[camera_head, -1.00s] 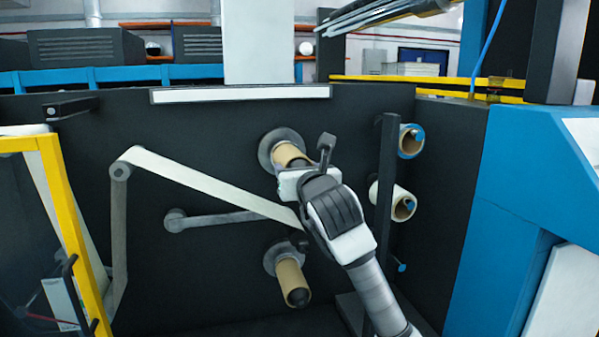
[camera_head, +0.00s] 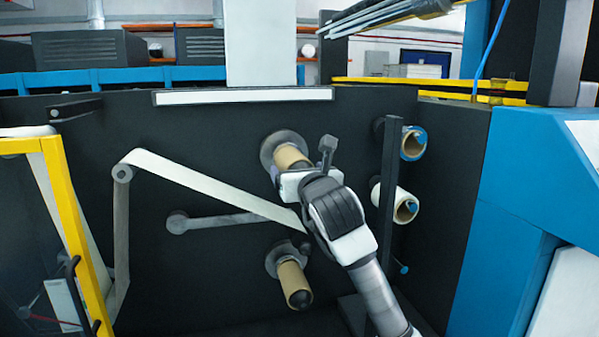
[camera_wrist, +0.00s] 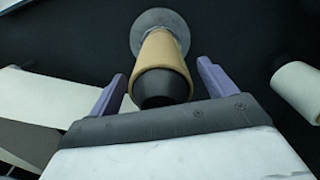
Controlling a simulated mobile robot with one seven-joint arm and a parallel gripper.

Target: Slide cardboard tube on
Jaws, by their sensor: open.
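A brown cardboard tube (camera_head: 291,155) sits around the upper spindle on the dark machine panel. In the wrist view the tube (camera_wrist: 161,50) lies close to the round grey flange (camera_wrist: 162,22), and the spindle's black end (camera_wrist: 160,88) sticks out of its near end. My gripper (camera_wrist: 157,78) is open, with one purple finger on each side of the tube and spindle end. Gaps show between fingers and tube. In the head view my wrist hides part of the spindle. A second brown tube (camera_head: 292,280) sits around the lower spindle.
A white web (camera_head: 195,182) runs from a roller on the left down towards my wrist. A dark upright post (camera_head: 387,185) stands right of my arm, beside a blue-edged roll (camera_head: 412,143) and a white roll (camera_head: 396,203). A yellow frame (camera_head: 72,230) stands at left.

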